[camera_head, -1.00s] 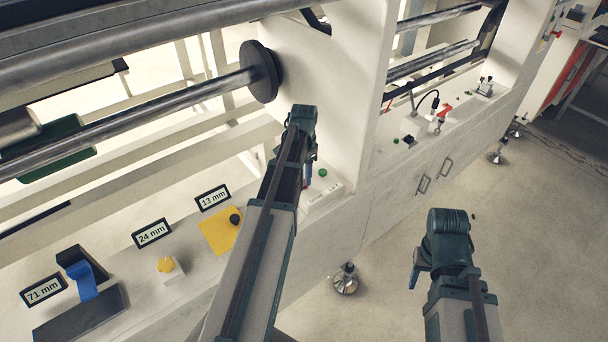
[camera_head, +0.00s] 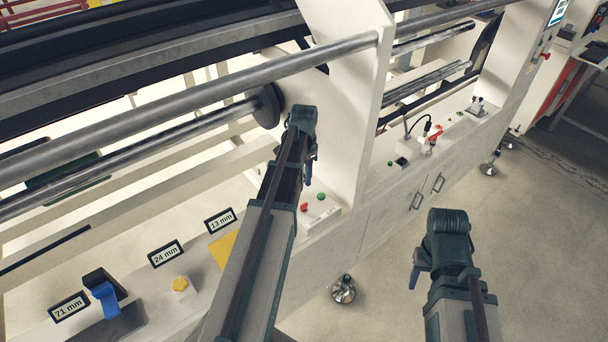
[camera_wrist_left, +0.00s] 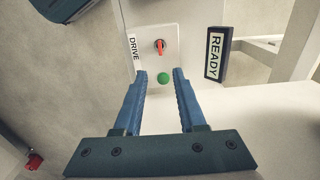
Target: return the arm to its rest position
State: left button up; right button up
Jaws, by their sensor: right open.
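My left arm reaches up the middle of the head view. Its gripper (camera_head: 309,178) is in front of the white rack, near a small control box (camera_head: 318,214) with a red and a green control. In the left wrist view the two blue fingers (camera_wrist_left: 160,78) stand apart with nothing between them. Beyond them is the DRIVE panel (camera_wrist_left: 152,32) with a red switch (camera_wrist_left: 159,45) and a green button (camera_wrist_left: 163,78). My right arm comes up from the bottom right. Its gripper (camera_head: 415,277) hangs over the floor, open, its fingers partly hidden.
The white rack (camera_head: 345,100) with steel rollers (camera_head: 200,105) fills the left and centre. Labels for 71 mm (camera_head: 69,306), 24 mm (camera_head: 166,253) and 13 mm (camera_head: 221,220) stand on its ledge. A READY sign (camera_wrist_left: 215,53) is beside the panel. The floor (camera_head: 530,250) at right is clear.

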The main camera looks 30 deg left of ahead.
dwell(0.4)
pick_arm(q)
jog(key=s+d, duration=0.5)
jog(key=d, duration=0.5)
jog(key=s+d, duration=0.6)
jog(key=d, duration=0.4)
jog(key=s+d+y, duration=0.1)
jog(key=s+d, duration=0.5)
jog(key=d, duration=0.5)
jog(key=shift+n, duration=0.4)
